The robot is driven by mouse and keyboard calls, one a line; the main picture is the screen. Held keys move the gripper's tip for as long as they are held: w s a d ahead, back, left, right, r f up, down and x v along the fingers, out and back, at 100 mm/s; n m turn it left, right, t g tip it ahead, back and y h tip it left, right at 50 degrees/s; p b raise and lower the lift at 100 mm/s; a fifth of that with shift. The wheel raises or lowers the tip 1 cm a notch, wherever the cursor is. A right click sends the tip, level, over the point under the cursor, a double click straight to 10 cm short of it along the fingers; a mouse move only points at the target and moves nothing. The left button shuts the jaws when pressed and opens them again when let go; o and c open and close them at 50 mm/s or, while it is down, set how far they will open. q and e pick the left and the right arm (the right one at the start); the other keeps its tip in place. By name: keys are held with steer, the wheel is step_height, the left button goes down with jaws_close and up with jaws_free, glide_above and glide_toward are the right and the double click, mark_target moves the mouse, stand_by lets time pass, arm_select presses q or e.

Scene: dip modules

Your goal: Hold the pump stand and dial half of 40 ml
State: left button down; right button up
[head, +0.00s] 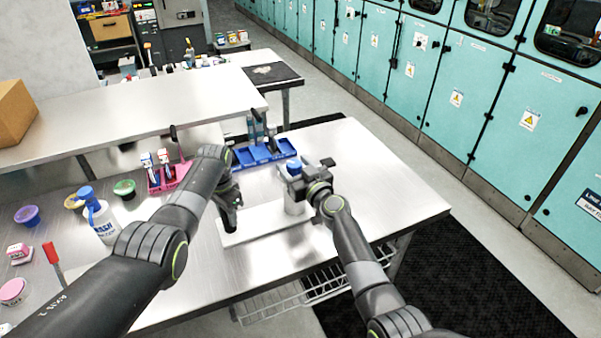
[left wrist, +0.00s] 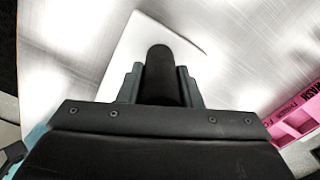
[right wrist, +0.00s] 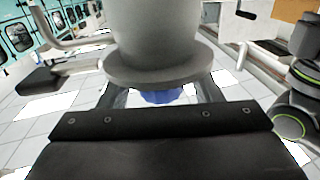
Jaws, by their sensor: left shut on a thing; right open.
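The pump stand has a white base plate (head: 262,224) lying on the steel table. A pale grey-white pump body (head: 294,206) with a blue dial (head: 294,167) stands near its right part. My left gripper (head: 231,218) is at the stand's left part, pointing down. In the left wrist view it is shut on a dark rounded post (left wrist: 165,78) above the white plate. My right gripper (head: 308,178) is open beside the top of the pump. In the right wrist view a pale flanged cylinder (right wrist: 158,50) is close, with the blue dial (right wrist: 163,97) between the fingers. Dial markings cannot be read.
A blue tray (head: 264,153) stands behind the stand, and a pink rack (head: 172,178) with small boxes stands left of it. A wash bottle (head: 101,222) and lidded pots are further left. The table right of the pump is clear up to its edge.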

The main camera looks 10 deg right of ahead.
steer(key=v, duration=1.2)
arm_select(q)
steer(key=c, duration=0.9)
jaws_free()
steer(key=shift+c, duration=0.2)
